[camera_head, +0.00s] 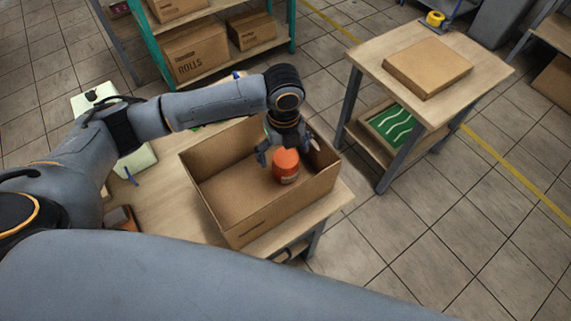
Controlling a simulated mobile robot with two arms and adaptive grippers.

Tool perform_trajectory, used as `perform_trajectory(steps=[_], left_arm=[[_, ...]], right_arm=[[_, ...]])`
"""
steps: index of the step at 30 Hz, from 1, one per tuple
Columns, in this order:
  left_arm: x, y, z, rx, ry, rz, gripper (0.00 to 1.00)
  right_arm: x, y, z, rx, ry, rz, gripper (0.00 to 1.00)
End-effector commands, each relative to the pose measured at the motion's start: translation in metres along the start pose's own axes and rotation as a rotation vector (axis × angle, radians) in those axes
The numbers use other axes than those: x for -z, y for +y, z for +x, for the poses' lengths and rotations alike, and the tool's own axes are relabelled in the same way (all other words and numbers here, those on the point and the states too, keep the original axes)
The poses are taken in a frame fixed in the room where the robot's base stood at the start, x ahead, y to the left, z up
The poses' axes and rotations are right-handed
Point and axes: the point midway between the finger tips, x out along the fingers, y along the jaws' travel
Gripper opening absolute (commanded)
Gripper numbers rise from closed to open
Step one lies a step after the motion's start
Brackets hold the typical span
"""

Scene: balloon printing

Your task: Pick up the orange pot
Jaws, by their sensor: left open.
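The orange pot (286,171) is a small round container standing upright inside an open cardboard box (222,217), near the box's right side. My left gripper (284,153) points down into the box, right at the top of the pot. Its fingers are open. One finger shows to the left of the pot, and the other side is partly hidden. I cannot tell whether the fingers touch the pot. My right gripper is not in view.
The box sits on a wooden table (165,205). A second wooden table (479,61) at the right holds a flat cardboard box (427,68). A green shelf (165,62) with cartons stands behind. Tiled floor lies open at the right.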

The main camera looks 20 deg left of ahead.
Motion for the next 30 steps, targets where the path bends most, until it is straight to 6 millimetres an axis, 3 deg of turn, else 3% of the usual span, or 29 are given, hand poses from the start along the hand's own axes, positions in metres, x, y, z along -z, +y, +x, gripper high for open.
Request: perform_trajectory(steps=[9, 16, 25, 26, 30], left_arm=[[-0.001, -0.001, 0.027, -0.002, 0.001, 0.0, 0.92], [-0.004, -0.003, 0.06, -0.001, 0.0, 0.001, 0.92], [-0.004, -0.003, 0.067, 0.001, -0.002, 0.003, 0.92], [-0.004, -0.003, 0.067, 0.001, -0.002, 0.002, 0.9], [-0.004, -0.003, 0.067, 0.001, -0.002, 0.002, 0.61]], right_arm=[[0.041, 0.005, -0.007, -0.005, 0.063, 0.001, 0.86], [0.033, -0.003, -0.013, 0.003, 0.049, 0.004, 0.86], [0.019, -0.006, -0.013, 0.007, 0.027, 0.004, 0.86], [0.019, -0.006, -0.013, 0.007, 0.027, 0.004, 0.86], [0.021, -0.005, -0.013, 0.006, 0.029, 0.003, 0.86]])
